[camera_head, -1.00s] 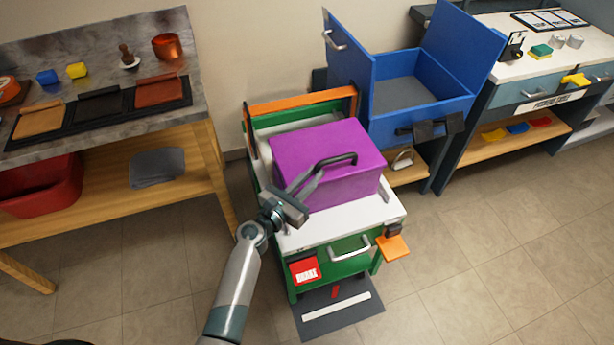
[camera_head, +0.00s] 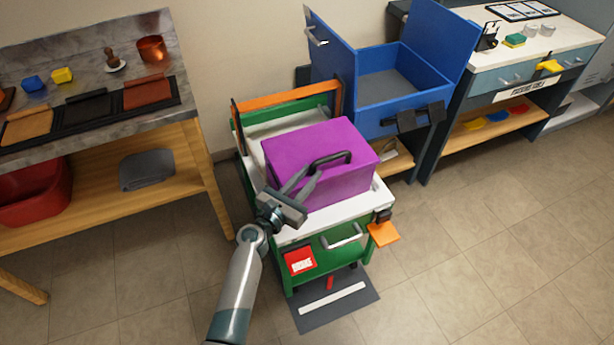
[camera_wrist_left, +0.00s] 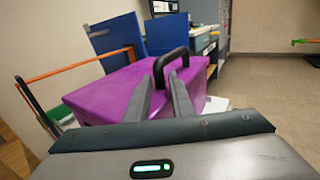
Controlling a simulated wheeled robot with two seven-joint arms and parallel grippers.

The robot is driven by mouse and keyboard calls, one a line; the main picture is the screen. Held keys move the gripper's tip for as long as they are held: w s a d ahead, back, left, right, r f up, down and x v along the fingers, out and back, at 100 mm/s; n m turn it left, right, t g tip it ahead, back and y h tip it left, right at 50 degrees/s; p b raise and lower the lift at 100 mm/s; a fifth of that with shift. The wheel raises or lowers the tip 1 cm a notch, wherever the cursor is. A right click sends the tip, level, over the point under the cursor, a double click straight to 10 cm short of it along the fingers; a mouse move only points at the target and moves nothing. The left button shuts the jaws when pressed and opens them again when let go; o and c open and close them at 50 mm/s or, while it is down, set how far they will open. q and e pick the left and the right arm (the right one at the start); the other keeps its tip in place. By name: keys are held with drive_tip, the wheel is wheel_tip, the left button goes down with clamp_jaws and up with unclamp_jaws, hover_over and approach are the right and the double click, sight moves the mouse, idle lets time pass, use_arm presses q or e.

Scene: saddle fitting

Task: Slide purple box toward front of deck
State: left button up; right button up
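The purple box (camera_head: 325,165) sits on the white deck (camera_head: 375,197) of a green cart. Bare deck shows behind it and along its front. My left gripper (camera_head: 314,172) reaches in from the lower left to the black handle on the box's lid (camera_head: 335,157). In the left wrist view, the two fingers (camera_wrist_left: 166,70) close around the left end of the handle (camera_wrist_left: 172,58), with the purple box (camera_wrist_left: 110,95) beyond. My right gripper is not in view.
An orange bar (camera_head: 290,95) spans the cart's back. An orange flap (camera_head: 383,233) sticks out at its front right. A blue open box (camera_head: 385,120) stands behind right. A wooden workbench (camera_head: 170,185) is at left. A dark floor mat (camera_head: 335,300) lies in front.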

use_arm(q)
drive_tip(key=shift+o, duration=0.9)
